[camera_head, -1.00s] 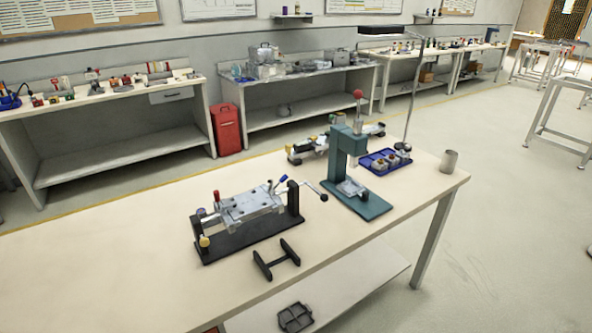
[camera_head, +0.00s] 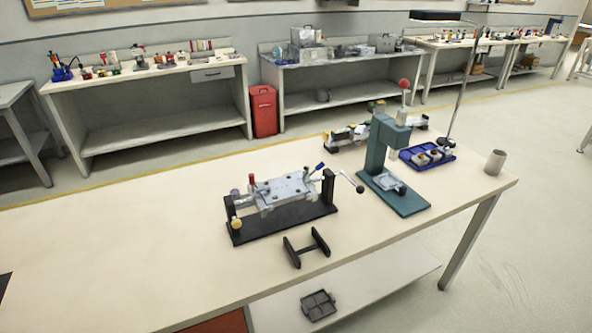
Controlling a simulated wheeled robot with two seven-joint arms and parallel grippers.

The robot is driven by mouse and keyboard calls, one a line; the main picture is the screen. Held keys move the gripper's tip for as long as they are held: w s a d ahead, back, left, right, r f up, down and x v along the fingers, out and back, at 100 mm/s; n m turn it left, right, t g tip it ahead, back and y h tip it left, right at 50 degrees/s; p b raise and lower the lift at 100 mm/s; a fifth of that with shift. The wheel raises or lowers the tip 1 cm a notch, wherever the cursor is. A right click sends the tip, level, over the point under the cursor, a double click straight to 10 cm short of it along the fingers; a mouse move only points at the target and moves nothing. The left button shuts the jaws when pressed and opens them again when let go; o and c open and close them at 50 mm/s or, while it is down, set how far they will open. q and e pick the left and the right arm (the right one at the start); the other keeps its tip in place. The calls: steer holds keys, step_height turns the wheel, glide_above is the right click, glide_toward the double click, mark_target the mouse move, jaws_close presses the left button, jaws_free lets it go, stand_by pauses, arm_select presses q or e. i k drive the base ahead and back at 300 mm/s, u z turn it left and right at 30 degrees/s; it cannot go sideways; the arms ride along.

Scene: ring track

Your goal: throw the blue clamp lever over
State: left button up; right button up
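The blue clamp lever (camera_head: 320,167) is a small handle at the upper right of a metal fixture (camera_head: 283,191). It stands tilted, near the crank side of the fixture. The fixture sits on a black base (camera_head: 287,224) on the pale workbench (camera_head: 150,250). A red-topped lever (camera_head: 251,180) stands at its left end, and a yellow knob (camera_head: 237,224) is at its front left. A crank handle (camera_head: 348,181) reaches out to the right.
The bench's left side is mostly clear.

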mark_target(321, 165)
steer(key=u, duration=4.25)
steer(key=k, duration=2.95)
steer(key=z, duration=1)
